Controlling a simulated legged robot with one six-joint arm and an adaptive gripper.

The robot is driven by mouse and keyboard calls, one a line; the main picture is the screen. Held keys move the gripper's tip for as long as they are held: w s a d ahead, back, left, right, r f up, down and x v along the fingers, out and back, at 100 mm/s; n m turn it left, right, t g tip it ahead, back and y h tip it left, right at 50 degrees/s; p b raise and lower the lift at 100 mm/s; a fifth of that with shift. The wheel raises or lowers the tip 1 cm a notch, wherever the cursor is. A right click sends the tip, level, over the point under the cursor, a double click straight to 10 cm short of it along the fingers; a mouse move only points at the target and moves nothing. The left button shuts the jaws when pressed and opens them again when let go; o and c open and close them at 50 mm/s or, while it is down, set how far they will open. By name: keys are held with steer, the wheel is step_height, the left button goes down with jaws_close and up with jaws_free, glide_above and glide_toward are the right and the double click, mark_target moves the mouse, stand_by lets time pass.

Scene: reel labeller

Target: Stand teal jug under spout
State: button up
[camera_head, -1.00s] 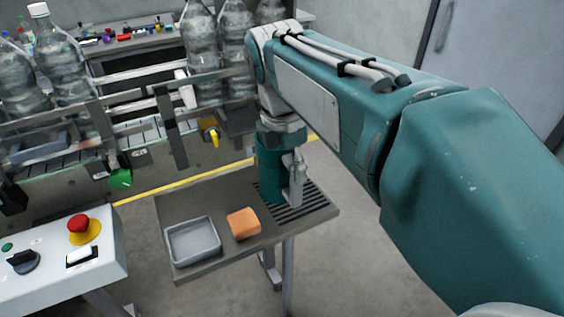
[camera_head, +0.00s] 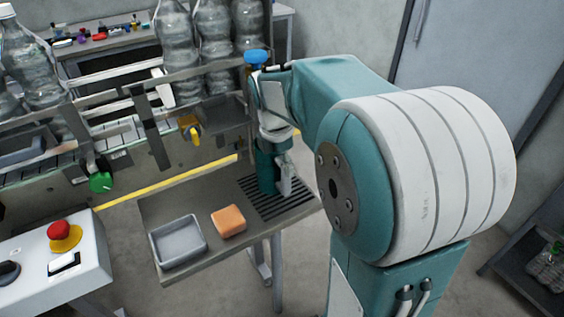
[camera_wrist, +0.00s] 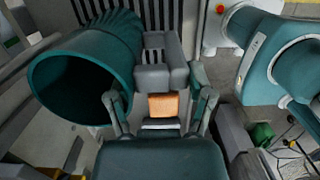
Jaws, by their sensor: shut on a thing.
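The teal jug (camera_head: 266,170) is upright at the slatted grate (camera_head: 262,201) on the side table; I cannot tell whether it touches the grate. In the wrist view the jug (camera_wrist: 85,80) is at the left, its round open mouth toward the camera and its inside dark. Its grey handle (camera_wrist: 162,74) is between the fingers of my gripper (camera_wrist: 160,88), which is shut on it. A yellow spout-like tap (camera_head: 190,128) hangs from the bottle line, behind and left of the jug. The jug is apart from this tap. My arm hides part of the area above the jug.
The table holds an orange sponge (camera_head: 229,221) and an empty grey tray (camera_head: 178,242). A control box with a red button (camera_head: 60,230) is at lower left. A green knob (camera_head: 101,181) and clear bottles (camera_head: 178,55) line the rack behind. A blue knob-like thing (camera_head: 257,57) shows beside my arm.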

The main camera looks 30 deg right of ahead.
steer(key=shift+d, duration=0.1)
steer(key=o, duration=1.3)
steer(key=shift+f, duration=0.1)
step_height(320, 180, up, 12)
steer(key=a, duration=0.2)
steer(key=s+a+f+m+t, duration=0.3)
steer(key=s+a+m, duration=0.1)
steer(key=s+m, duration=0.4)
steer(key=s+a+f+m+t+y, duration=0.1)
steer(key=s+a+f+m, duration=0.3)
steer(key=s+m, duration=0.4)
steer(key=shift+a+f+m+t, duration=0.2)
steer(key=shift+a+m+t, duration=0.65)
steer(key=shift+m, duration=0.35)
steer(key=shift+s+d, duration=0.1)
